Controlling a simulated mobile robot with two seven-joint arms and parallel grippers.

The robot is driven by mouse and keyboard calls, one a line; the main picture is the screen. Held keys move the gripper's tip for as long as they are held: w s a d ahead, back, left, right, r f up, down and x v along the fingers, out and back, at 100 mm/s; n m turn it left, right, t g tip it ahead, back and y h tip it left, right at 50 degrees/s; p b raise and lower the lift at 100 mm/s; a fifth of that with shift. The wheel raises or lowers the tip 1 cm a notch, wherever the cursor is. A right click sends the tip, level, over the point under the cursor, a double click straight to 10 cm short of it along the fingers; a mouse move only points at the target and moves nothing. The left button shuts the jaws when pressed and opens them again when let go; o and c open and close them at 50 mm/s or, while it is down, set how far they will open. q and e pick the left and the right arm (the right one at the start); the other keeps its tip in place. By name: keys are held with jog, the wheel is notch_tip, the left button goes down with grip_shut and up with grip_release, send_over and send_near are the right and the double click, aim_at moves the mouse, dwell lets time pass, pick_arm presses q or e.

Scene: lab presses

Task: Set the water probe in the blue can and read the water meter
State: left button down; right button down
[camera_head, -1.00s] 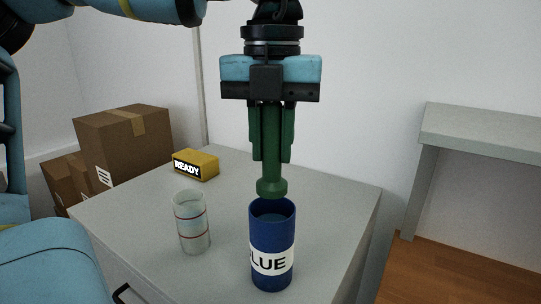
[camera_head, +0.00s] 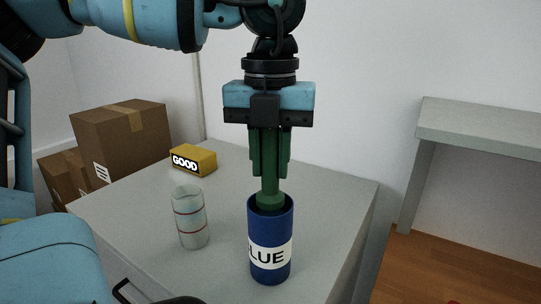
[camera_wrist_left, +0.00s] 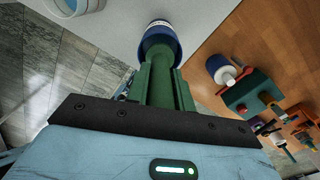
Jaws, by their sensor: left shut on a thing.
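The blue can (camera_head: 270,230) stands upright near the front of the grey cabinet top, with a white label reading "LUE" in view. My left gripper (camera_head: 268,165) points down above it and is shut on the green water probe (camera_head: 270,192). The probe's wider lower end is at the can's mouth; its tip is hidden inside the rim. In the left wrist view the probe (camera_wrist_left: 158,84) reaches into the can's blue rim (camera_wrist_left: 158,38). The yellow water meter (camera_head: 193,160) sits at the back left and its display reads "GOOD". My right gripper is not in view.
A clear glass with red lines (camera_head: 190,218) stands left of the can, close to it. Cardboard boxes (camera_head: 120,140) are beyond the cabinet's left edge. A grey bench (camera_head: 480,125) stands at the right.

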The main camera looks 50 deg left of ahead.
pick_arm(q)
jog(key=c, duration=1.2)
grip_release()
notch_tip(320, 180, up, 12)
jog(key=shift+r+p, duration=0.15)
jog(key=shift+p, duration=0.3)
dwell(0.7)
